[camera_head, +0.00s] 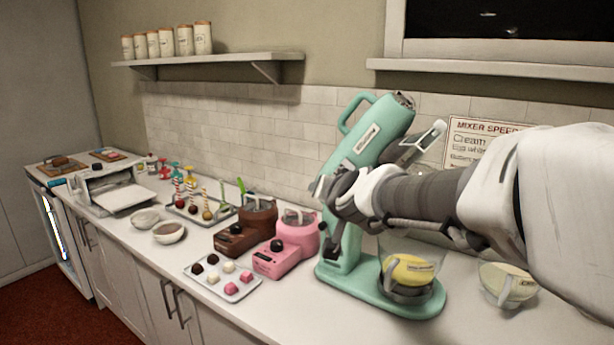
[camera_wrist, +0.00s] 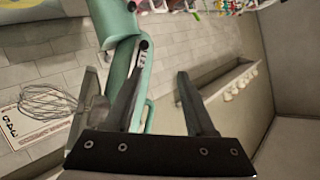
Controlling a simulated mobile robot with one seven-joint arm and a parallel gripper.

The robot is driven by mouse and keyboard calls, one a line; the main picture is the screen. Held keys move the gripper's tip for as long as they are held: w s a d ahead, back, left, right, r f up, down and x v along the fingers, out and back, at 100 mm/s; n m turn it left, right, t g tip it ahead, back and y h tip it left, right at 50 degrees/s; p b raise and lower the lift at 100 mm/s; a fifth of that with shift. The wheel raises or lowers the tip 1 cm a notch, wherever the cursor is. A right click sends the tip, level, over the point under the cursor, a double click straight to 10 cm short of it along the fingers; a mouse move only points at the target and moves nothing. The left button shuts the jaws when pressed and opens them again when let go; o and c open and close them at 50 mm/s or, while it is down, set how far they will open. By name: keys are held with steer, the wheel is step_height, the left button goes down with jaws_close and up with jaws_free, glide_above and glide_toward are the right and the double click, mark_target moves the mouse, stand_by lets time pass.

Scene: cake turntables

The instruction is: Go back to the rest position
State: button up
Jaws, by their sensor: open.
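My arm reaches in from the right in the head view, and my gripper (camera_head: 326,188) is in front of the teal stand mixer (camera_head: 362,142). In the wrist view my gripper (camera_wrist: 164,60) has its two dark fingers apart with nothing held between them. The mixer (camera_wrist: 117,75) also shows there behind the left finger; I cannot tell whether they touch. The mixer head is tilted up. A bowl with yellow contents (camera_head: 410,270) stands on its base. A wire whisk (camera_wrist: 50,100) shows at the left of the wrist view. My forearm hides part of the mixer.
Brown (camera_head: 246,226) and pink (camera_head: 288,243) melting pots and a tray of sweets (camera_head: 224,278) stand left of the mixer. A clear bowl (camera_head: 507,283) is at right. A shelf (camera_head: 210,59) with canisters hangs on the wall. Open air lies above the counter's left half.

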steer(key=s+d+f+n+g, duration=0.1)
steer(key=s+d+f+g, duration=0.1)
steer(key=s, duration=0.7)
steer(key=s+d+f+n+g+h, duration=0.1)
steer(key=s+d+f+g, duration=0.2)
steer(key=s, duration=0.7)
steer(key=s+d+f+n+g+h, duration=0.1)
steer(key=s+d+f+g, duration=0.2)
steer(key=s, duration=0.7)
step_height(320, 180, down, 2)
steer(key=shift+s+d+f, duration=0.1)
steer(key=shift+s+d, duration=0.05)
steer(key=shift+d, duration=1)
steer(key=shift+c, duration=0.2)
